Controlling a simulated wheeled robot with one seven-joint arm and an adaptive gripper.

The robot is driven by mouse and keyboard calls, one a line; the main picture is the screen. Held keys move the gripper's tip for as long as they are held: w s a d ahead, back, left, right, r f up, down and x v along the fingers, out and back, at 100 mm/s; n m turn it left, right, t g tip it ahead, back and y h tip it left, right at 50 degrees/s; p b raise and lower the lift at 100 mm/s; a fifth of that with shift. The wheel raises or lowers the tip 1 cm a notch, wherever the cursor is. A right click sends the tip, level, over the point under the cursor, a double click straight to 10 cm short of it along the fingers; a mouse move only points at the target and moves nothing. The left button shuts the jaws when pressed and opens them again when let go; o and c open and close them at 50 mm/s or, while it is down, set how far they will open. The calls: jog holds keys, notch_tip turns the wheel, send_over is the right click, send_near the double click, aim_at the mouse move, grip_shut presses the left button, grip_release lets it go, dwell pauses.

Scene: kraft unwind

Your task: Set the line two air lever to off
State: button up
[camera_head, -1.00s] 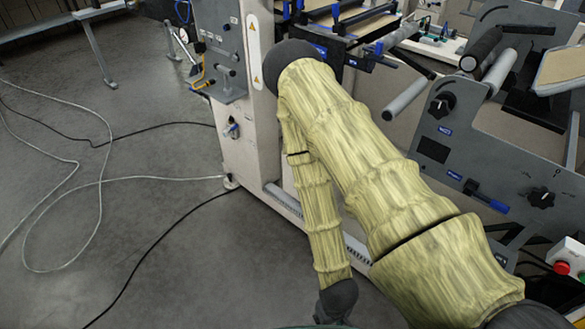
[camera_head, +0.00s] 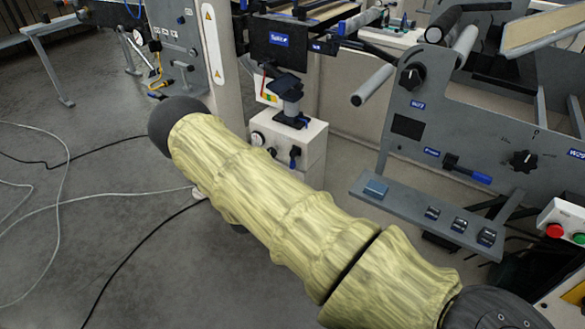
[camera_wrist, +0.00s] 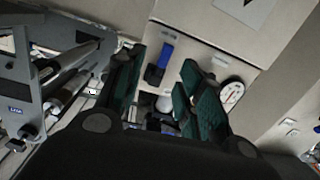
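In the wrist view a blue-handled lever (camera_wrist: 165,56) is on a pale beige panel. It shows between my gripper's fingers, and a round white gauge (camera_wrist: 231,95) is to its right. I cannot read a line label by it or tell for sure that it is the line two air lever. My gripper (camera_wrist: 162,62) is open, with dark green fingers apart on either side of the lever in the picture. I cannot tell how far away the lever is. In the head view my gripper is hidden, with my yellow-sleeved arm in front.
In the head view a grey control panel (camera_head: 455,115) with knobs and a blue-handled lever (camera_head: 468,170) stands at right. A small beige box (camera_head: 313,148) with a gauge is beyond my arm. Cables (camera_head: 62,205) lie on the open floor at left.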

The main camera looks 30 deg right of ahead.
aim_at(291, 163)
jog(key=shift+m+g+h, duration=0.3)
jog(key=shift+m+h, duration=0.3)
jog(key=shift+m, duration=0.2)
jog(key=x, duration=0.3)
jog(key=w+r+x, duration=0.1)
jog(key=x, duration=0.7)
jog(key=shift+w+a+r, duration=0.15)
jog(key=shift+w+a, duration=0.15)
jog(key=shift+w, duration=0.05)
grip_shut()
